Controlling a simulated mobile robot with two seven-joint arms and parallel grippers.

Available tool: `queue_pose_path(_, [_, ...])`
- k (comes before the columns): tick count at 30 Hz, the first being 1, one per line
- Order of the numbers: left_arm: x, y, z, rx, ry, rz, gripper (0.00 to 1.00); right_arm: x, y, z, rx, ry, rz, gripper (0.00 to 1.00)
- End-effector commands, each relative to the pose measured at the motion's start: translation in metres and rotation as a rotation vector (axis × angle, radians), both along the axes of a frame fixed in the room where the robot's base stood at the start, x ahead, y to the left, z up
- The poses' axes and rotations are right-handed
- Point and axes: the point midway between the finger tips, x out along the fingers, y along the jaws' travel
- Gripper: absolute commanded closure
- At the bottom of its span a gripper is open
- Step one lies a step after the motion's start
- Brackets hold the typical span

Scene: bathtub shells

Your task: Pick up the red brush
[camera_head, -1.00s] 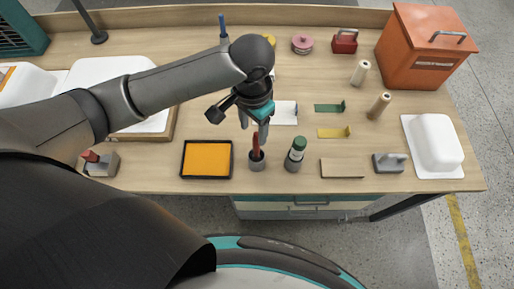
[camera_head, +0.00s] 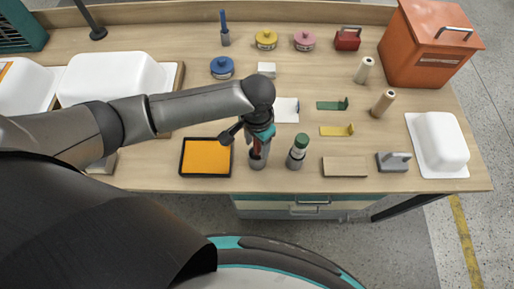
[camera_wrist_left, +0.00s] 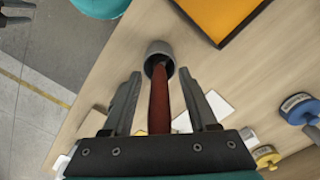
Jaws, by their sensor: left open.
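The red brush (camera_head: 257,147) stands in a small grey cup (camera_head: 258,161) near the front middle of the table. In the left wrist view, the red brush (camera_wrist_left: 159,100) lies between the two fingers, with its end in the grey cup (camera_wrist_left: 159,55). My left gripper (camera_head: 259,146) is open around the brush, with a gap on both sides in the wrist view (camera_wrist_left: 160,90). The gripper and arm hide part of the brush in the head view.
A green-topped bottle (camera_head: 299,147) in a grey cup stands close to the right. A black tray with an orange pad (camera_head: 206,157) lies close to the left. A wooden block (camera_head: 345,167) and a grey handled tool (camera_head: 393,162) lie further right. White tubs (camera_head: 110,77) stand at the left.

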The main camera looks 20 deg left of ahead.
Motion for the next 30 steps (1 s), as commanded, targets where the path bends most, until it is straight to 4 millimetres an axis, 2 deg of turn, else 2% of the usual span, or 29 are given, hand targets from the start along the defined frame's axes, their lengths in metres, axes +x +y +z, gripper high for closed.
queue_pose_path(2, [-0.0001,-0.0003,0.0004,-0.001,0.000,0.000,0.41,0.0003,0.0000,0.0002,0.000,-0.001,0.000,0.50])
queue_pose_path(18, [0.0000,-0.0002,0.0007,-0.001,0.000,0.000,1.00,0.0002,0.0003,0.0002,0.000,0.000,0.001,0.50])
queue_pose_path(30, [0.0001,-0.0002,0.0009,-0.001,0.000,0.000,1.00,-0.0002,0.0005,0.0002,0.001,0.001,0.001,0.50])
